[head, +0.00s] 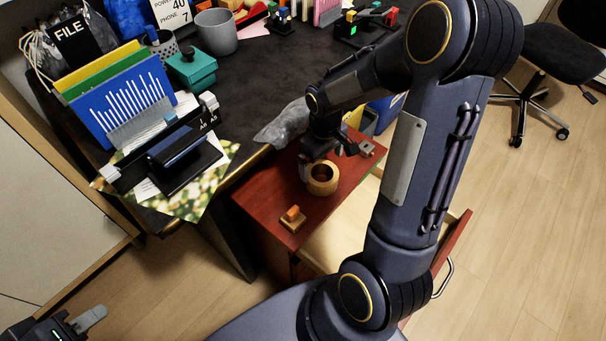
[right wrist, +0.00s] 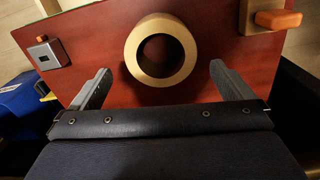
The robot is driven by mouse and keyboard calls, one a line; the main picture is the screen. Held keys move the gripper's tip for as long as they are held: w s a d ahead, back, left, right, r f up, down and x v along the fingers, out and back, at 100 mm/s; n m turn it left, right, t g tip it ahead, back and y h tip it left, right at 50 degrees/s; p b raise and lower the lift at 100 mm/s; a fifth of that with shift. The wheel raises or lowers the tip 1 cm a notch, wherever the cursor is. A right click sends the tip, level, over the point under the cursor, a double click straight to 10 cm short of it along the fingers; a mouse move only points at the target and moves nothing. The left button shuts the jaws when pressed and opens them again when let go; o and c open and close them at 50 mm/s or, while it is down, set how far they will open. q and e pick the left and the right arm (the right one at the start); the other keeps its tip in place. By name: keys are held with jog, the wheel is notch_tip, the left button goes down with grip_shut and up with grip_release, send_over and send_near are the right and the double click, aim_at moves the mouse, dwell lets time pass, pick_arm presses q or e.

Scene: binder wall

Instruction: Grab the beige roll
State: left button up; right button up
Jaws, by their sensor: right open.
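The beige roll (head: 322,181) stands on the red-brown cabinet top (head: 262,208) in the head view, with its round hole facing up. In the right wrist view the roll (right wrist: 160,50) lies just beyond and between the fingertips of my right gripper (right wrist: 160,82). That gripper is open, its two grey fingers spread on either side with nothing between them. In the head view my right gripper (head: 322,158) is right behind the roll, partly hidden by its own wrist. My left gripper (head: 88,320) is at the bottom left, far from the roll; only part of it shows.
An orange-topped wooden block (head: 292,218) lies on the cabinet top in front of the roll, and a small grey device (head: 367,148) lies behind it. An open drawer (head: 335,237) sticks out below. The dark desk (head: 262,75) holds files, a cup and a stapler.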

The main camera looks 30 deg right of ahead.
notch_tip(320, 180, down, 6)
jog(key=shift+f+b, duration=0.2)
jog(key=shift+b, duration=0.7)
jog(key=shift+c, duration=0.3)
jog(key=shift+r, duration=0.1)
jog(key=c, duration=0.9)
